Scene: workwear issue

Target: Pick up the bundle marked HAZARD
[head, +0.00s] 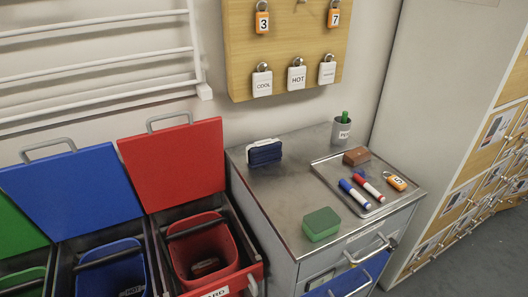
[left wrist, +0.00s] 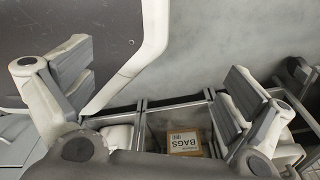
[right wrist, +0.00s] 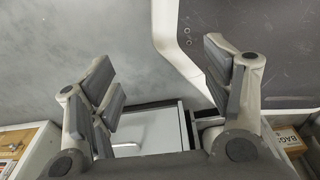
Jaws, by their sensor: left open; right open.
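A red bin (head: 223,241) stands under its raised red lid (head: 174,163) in the head view. I cannot make out any bundle marked HAZARD. My left gripper (left wrist: 157,88) shows in the left wrist view, open with nothing between its fingers. My right gripper (right wrist: 162,85) shows in the right wrist view, also open and empty. Neither is in the head view.
Blue (head: 142,268) and green (head: 34,279) bins stand left of the red one. A metal cabinet (head: 268,202) to its right holds a green block (head: 321,224), a blue brush-like item (head: 264,152) and a tray (head: 334,184). A BAGS box (left wrist: 185,143) shows in the left wrist view.

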